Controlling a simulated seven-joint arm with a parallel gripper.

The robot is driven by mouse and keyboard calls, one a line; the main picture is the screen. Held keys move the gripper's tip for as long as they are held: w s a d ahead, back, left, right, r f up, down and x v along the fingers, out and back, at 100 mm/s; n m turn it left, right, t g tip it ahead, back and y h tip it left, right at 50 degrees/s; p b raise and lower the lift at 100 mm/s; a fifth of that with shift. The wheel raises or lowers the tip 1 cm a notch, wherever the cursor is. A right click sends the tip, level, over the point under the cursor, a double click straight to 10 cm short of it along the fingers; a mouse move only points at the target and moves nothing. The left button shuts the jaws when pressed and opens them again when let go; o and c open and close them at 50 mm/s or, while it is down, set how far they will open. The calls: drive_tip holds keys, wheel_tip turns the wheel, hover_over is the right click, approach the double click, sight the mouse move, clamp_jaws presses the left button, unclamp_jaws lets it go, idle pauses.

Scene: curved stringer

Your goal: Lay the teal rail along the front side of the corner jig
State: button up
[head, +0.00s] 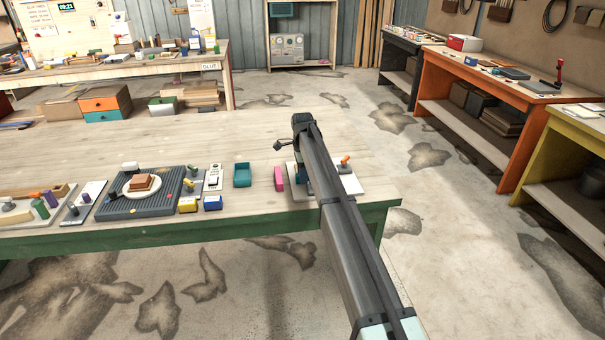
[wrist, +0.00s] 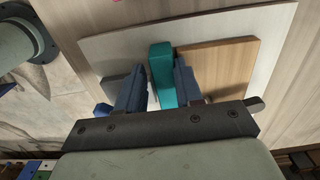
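The teal rail (wrist: 161,76) shows in the wrist view as a short bar between the two blue fingers of my gripper (wrist: 160,76). Both fingers appear to press against its sides, so the gripper looks shut on it. The rail is over the pale board of the corner jig (wrist: 110,48), just left of a flat wooden block (wrist: 228,60) on that board. I cannot tell if the rail touches the board. In the head view my arm hides the gripper and rail; part of the pale board (head: 349,184) shows near the table's right end.
A pink block (head: 279,178) and a teal tray (head: 242,175) stand left of the jig. Further left are yellow and blue blocks and a dark ribbed mat (head: 127,207). The table behind is clear.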

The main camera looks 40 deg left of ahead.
drive_tip(key=shift+w+a+f, duration=0.1)
drive_tip(key=shift+w+a, duration=0.2)
wheel_tip(320, 180, up, 14)
idle(0.8)
drive_tip(key=shift+s+d, duration=0.1)
drive_tip(key=shift+d, duration=0.05)
idle(0.3)
